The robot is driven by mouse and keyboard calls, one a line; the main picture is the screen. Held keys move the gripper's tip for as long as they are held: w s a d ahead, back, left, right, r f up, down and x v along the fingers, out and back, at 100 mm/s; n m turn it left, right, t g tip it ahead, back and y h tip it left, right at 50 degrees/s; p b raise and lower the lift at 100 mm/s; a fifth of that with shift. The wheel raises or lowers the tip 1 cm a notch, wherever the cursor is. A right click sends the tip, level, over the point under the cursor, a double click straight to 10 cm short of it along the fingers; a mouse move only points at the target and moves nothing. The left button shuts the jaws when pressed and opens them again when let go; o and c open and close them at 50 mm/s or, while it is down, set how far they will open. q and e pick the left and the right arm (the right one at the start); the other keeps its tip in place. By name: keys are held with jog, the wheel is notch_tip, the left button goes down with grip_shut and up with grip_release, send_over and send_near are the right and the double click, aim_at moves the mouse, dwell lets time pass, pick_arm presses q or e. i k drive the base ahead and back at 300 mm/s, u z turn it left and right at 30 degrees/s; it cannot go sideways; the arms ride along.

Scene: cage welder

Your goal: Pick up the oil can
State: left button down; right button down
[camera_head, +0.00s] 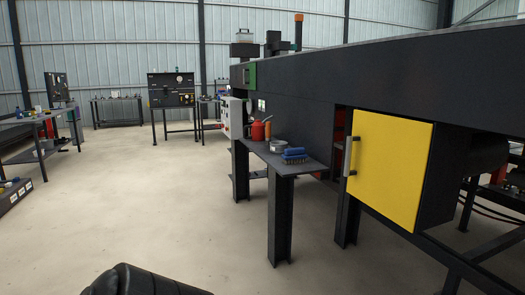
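A small red can (258,131), which looks like the oil can, stands upright on a dark narrow side shelf (308,165) fixed along the big dark machine. It is at the far end of the shelf, small in the picture. An orange bottle-like item (268,130) stands just right of it, close or touching; I cannot tell which. Neither of my grippers shows in this view.
A grey round tin (278,146) and a blue brush (293,155) lie nearer on the shelf. A yellow cabinet door (390,172) is on the machine at right. Workbenches (40,122) stand at left. The concrete floor (150,200) before the shelf is clear.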

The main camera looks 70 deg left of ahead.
aim_at(258, 128)
jog(key=u, duration=2.05)
jog(key=k, duration=0.5)
jog(key=u, duration=1.1)
jog(key=i, duration=0.7)
jog(key=z, duration=1.25)
